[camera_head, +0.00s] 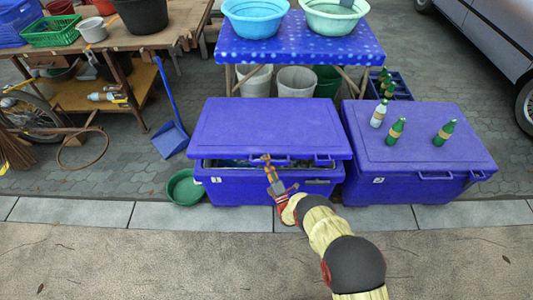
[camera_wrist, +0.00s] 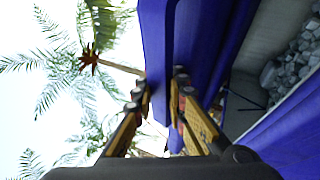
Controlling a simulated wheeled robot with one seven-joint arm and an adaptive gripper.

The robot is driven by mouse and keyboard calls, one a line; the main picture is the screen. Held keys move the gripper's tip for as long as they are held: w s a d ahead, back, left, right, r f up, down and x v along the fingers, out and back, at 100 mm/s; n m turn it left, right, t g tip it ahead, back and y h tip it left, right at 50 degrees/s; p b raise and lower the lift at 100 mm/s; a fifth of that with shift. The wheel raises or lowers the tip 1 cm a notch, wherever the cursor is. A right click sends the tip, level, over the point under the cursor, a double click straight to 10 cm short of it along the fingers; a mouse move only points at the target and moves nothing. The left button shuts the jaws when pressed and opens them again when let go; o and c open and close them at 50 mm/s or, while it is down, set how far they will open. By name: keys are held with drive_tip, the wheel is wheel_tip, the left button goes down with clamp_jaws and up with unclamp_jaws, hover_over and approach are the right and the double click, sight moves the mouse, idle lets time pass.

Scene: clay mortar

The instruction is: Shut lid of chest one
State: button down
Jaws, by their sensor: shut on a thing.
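The left blue chest (camera_head: 245,190) has its lid (camera_head: 270,125) slightly raised, with a dark gap along the front between lid and body. My gripper (camera_head: 267,160) is at the middle of the lid's front edge. In the wrist view my gripper's fingers (camera_wrist: 160,95) are on either side of the blue lid edge (camera_wrist: 157,50), shut on it. Grey lumps (camera_wrist: 295,65) show inside the chest in the wrist view. Small labels on the chest fronts are too small to read.
A second blue chest (camera_head: 420,140) stands shut on the right with several bottles (camera_head: 397,130) on its lid. A green basin (camera_head: 184,188) sits left of the left chest. A blue table (camera_head: 300,45) with basins stands behind. The pavement in front is clear.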

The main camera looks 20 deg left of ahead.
drive_tip(key=shift+s+d+f+n+y, duration=0.1)
drive_tip(key=shift+s+f+n+y, duration=0.25)
drive_tip(key=shift+f, duration=1.25)
drive_tip(key=shift+s+f+n+y, duration=0.2)
drive_tip(key=shift+s+f+y, duration=0.35)
drive_tip(key=shift+f, duration=1.05)
drive_tip(key=shift+s+d+f+n+y, duration=0.1)
drive_tip(key=shift+s+f+n+y, duration=0.3)
drive_tip(key=shift+f, duration=1.2)
drive_tip(key=shift+s+f, duration=0.1)
drive_tip(key=c, duration=2.3)
unclamp_jaws()
drive_tip(key=shift+o, duration=1.2)
drive_tip(key=shift+a, duration=0.15)
drive_tip(key=shift+r, duration=0.25)
drive_tip(key=shift+w+r, duration=0.1)
drive_tip(key=shift+w, duration=0.15)
drive_tip(key=v, duration=1.2)
drive_tip(key=shift+s+f+h, duration=0.2)
drive_tip(key=shift+s+h, duration=0.1)
